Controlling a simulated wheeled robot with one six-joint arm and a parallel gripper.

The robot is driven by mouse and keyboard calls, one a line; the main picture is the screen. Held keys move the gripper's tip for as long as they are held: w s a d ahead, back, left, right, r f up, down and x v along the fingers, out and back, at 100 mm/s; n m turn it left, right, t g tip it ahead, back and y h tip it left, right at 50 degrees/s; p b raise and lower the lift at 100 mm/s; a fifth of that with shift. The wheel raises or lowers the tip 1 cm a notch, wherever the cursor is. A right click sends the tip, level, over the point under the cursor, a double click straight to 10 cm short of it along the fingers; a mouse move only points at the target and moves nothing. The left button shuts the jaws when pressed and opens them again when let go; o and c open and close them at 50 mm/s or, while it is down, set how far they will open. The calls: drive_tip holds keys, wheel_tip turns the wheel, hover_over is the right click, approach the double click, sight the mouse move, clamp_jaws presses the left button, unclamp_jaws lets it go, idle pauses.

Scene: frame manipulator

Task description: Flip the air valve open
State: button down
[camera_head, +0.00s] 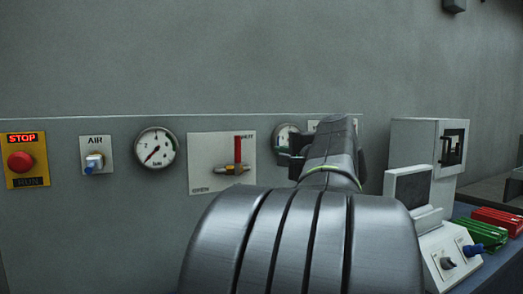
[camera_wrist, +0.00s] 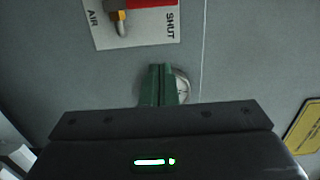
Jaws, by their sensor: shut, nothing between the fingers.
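The air valve's white plate (camera_head: 205,150) is on the grey wall panel, marked SHUT at its upper right and OPEN at its lower left. Its red lever (camera_head: 238,150) stands upright beside SHUT, above the brass valve body (camera_head: 229,170). In the wrist view the plate (camera_wrist: 145,33) is at the top, with the red lever (camera_wrist: 150,3) partly cut off by the frame edge. My gripper (camera_head: 294,158) is right of the plate, apart from the lever. In the wrist view its green fingers (camera_wrist: 160,70) are together and empty, in front of a gauge.
A large round gauge (camera_head: 156,147) is left of the valve plate, then an AIR connector plate (camera_head: 95,155) and a red STOP button (camera_head: 20,161). A smaller gauge (camera_head: 284,133) is partly hidden behind my arm. A white box (camera_head: 410,140) stands at the right.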

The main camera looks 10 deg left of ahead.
sight(238, 155)
drive_tip(key=w+a+p, duration=0.3)
drive_tip(key=w+a, duration=0.3)
drive_tip(key=a, duration=0.3)
drive_tip(key=shift+w+a+p, duration=0.25)
drive_tip(key=shift+a+p, duration=0.05)
drive_tip(key=shift+a, duration=0.05)
